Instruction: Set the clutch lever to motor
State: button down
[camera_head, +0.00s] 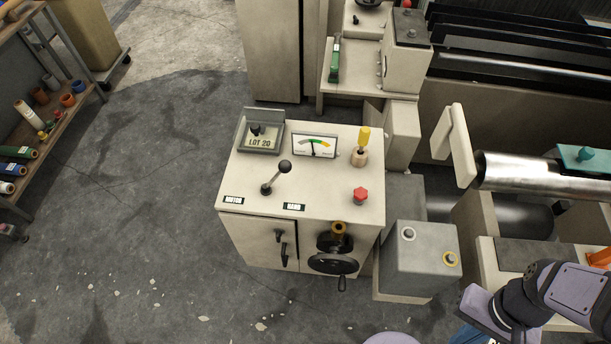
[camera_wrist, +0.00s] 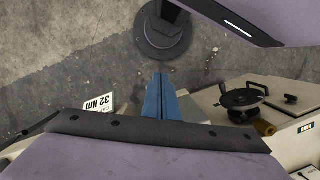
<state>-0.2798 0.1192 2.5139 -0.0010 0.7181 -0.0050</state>
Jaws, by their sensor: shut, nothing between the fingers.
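The clutch lever (camera_head: 277,177) stands on top of the cream cabinet (camera_head: 330,195) in the head view, a short rod with a black ball knob. It leans to the right and back from its pivot, away from the MOTOR label (camera_head: 233,200) on the left. The HAND label (camera_head: 294,207) is to the right of its base and also shows in the wrist view (camera_wrist: 306,128). My gripper, with blue fingers (camera_wrist: 160,98), is shut and empty. In the head view it is at the lower right, partly cut off, well apart from the lever.
A red knob (camera_head: 360,195), a yellow-handled tool (camera_head: 361,146), a gauge (camera_head: 314,146) and a LOT 20 tray (camera_head: 258,143) share the cabinet top. A black handwheel (camera_head: 333,262) juts from its front. A grey box (camera_head: 424,262) stands between cabinet and arm. The floor in front is clear.

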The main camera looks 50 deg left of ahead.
jog(key=w+a+f+m+g+y+b, duration=0.15)
jog(key=a+f, duration=0.35)
jog(key=a, duration=0.5)
jog(key=w+a+f+m+g+y+b, duration=0.1)
jog(key=w+a+f+b, duration=0.3)
jog(key=a, duration=0.6)
jog(key=w+a+r+m+g+y, duration=0.1)
jog(key=a+r+m+g+y, duration=0.1)
jog(key=a+r+m+y, duration=0.6)
jog(key=a+r+m, duration=0.4)
jog(key=a+r, duration=0.3)
jog(key=a, duration=0.3)
jog(key=shift+w+p, duration=0.35)
jog(key=shift+p, duration=0.05)
jog(key=shift+a, duration=0.1)
jog(key=shift+f, duration=0.1)
